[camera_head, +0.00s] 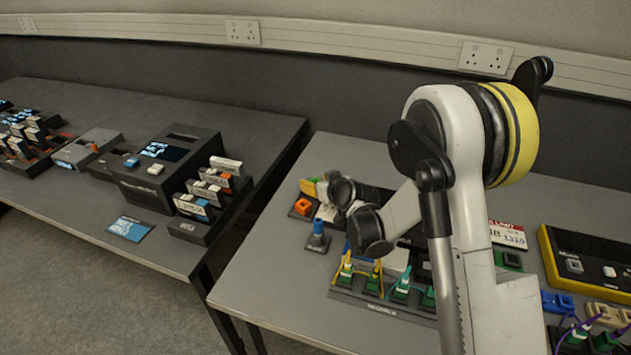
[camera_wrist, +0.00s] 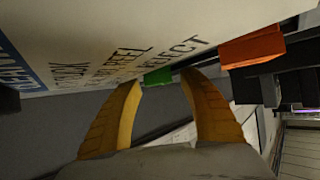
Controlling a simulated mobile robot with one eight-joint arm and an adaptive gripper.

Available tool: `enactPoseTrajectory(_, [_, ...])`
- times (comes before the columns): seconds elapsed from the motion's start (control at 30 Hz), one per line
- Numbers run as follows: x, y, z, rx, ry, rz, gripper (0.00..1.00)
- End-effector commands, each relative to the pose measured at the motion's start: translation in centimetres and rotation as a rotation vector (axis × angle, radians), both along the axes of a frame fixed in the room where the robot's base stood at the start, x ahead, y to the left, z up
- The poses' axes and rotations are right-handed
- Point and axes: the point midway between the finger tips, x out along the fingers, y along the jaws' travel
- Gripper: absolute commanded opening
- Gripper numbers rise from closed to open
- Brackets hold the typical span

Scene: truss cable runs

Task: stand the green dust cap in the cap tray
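My gripper (camera_wrist: 160,82) has two yellow fingers, seen from behind in the wrist view, with a gap between their tips. A small green piece (camera_wrist: 157,76), likely the green dust cap, shows in that gap. Whether the fingers press on it or only stand around it cannot be told. In the head view my gripper (camera_head: 318,190) is low over the left part of the right-hand table, with yellow fingers pointing left. An orange block (camera_wrist: 252,48) is right of the green piece. It also shows in the head view (camera_head: 303,206) on a dark base. I cannot clearly identify the cap tray.
A white lettered panel (camera_wrist: 100,50) lies close to the fingertips. A blue plug on a small stand (camera_head: 317,236) is in front of my gripper. A rack of green-ended connectors (camera_head: 385,290) stands nearer the front. The table's front-left corner (camera_head: 245,285) is clear.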

Motion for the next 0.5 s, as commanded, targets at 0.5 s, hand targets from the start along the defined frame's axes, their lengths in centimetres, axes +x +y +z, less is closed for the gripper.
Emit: enactPoseTrajectory(0.5, [-3.6, -1.5, 3.8, 0.0, 0.0, -0.001, 0.5])
